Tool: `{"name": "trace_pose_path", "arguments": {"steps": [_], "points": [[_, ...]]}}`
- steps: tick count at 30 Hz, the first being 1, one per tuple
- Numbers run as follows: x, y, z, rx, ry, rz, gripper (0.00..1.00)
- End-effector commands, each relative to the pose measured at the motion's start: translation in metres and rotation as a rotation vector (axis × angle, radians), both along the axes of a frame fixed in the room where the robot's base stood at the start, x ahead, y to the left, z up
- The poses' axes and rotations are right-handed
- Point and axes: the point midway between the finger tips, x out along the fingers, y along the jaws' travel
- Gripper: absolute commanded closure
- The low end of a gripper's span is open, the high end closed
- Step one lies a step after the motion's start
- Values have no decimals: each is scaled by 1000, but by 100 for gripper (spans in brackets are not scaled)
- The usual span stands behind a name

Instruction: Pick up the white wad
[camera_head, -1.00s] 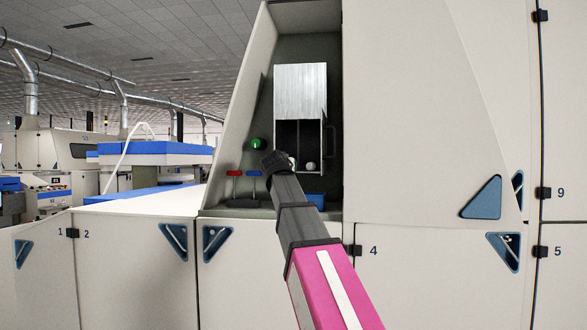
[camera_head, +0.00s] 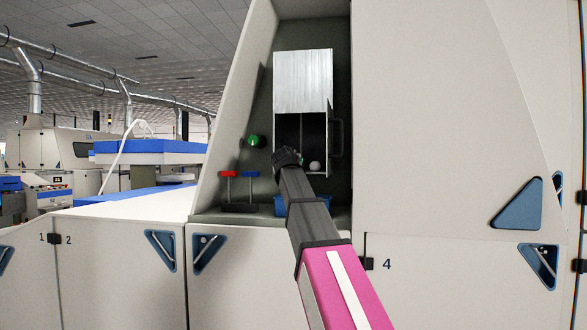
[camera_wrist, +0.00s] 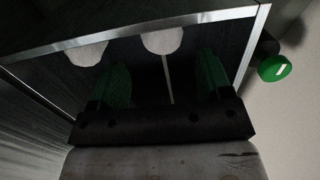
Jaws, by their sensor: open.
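A white wad (camera_head: 315,166) lies in the lower right part of an open metal box (camera_head: 303,82) in the machine's recess. The wrist view shows two white wads, one at the left (camera_wrist: 86,53) and one near the middle (camera_wrist: 162,40), both partly cut off by the box's bright edge. My gripper (camera_wrist: 163,82) is open, its two green fingers apart with no wad between them. The middle wad is beyond the gap between the fingers. In the head view my wrist hides the box's lower left corner and most of the fingers.
A thin divider (camera_wrist: 167,80) runs inside the box. A door with a handle (camera_head: 337,136) stands open at the box's right. A green knob (camera_head: 253,141), a red-topped lever (camera_head: 228,175) and a blue-topped lever (camera_head: 250,175) are left of my wrist. A blue object (camera_head: 289,205) sits below.

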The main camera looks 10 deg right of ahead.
Motion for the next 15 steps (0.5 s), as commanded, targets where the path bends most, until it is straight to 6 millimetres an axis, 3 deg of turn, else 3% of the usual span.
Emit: {"name": "trace_pose_path", "arguments": {"steps": [7, 15], "points": [[18, -4, 0, 0, 0, 0, 28], [54, -11, -1, 0, 0, 0, 28]]}}
